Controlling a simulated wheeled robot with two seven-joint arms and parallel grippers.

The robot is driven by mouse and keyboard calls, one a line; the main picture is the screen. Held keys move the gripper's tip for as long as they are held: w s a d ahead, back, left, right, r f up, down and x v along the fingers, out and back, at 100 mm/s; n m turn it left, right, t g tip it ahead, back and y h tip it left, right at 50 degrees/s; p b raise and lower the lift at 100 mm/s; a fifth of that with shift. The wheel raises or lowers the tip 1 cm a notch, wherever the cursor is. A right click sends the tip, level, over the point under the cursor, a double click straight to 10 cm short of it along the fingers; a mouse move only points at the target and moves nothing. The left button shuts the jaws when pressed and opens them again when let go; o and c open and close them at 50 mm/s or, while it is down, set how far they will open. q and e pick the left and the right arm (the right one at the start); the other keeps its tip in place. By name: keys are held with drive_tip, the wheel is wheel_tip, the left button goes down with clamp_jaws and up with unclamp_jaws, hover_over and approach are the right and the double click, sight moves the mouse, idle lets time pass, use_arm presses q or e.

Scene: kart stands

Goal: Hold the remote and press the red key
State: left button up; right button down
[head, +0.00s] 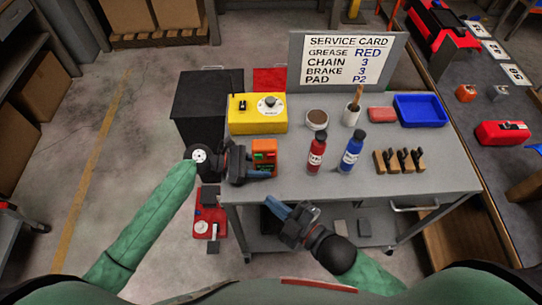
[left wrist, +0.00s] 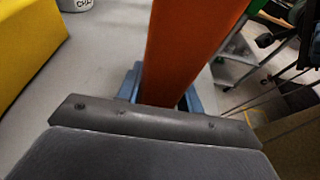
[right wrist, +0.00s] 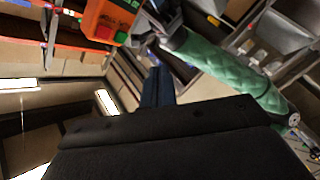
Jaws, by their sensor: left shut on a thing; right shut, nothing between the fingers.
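The orange remote (head: 264,145) is held upright over the left front part of the cart top. My left gripper (head: 262,173) is shut on its lower part; the left wrist view shows the orange body (left wrist: 190,50) between the blue fingers. In the right wrist view the remote (right wrist: 92,12) shows a red key (right wrist: 103,31) beside a green key (right wrist: 122,35). My right gripper (head: 273,206) is shut and empty, below and in front of the remote, near the cart's front edge. Its fingertips (right wrist: 157,85) are apart from the keys.
On the cart top (head: 350,185) stand a yellow box (head: 243,122), a red bottle (head: 316,155), a blue bottle (head: 351,152), a wooden rack (head: 399,161) and a blue tray (head: 420,110). A service card (head: 346,60) stands behind. The floor left is mostly clear.

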drive_tip(key=shift+d+r, duration=0.2)
drive_tip(key=shift+r, duration=0.3)
drive_tip(key=shift+d+r, duration=0.15)
drive_tip(key=shift+r, duration=0.3)
drive_tip(key=w, duration=0.8)
drive_tip(key=shift+w, duration=1.3)
idle(2.3)
drive_tip(key=shift+s, duration=0.95)
drive_tip(key=shift+s, duration=2.5)
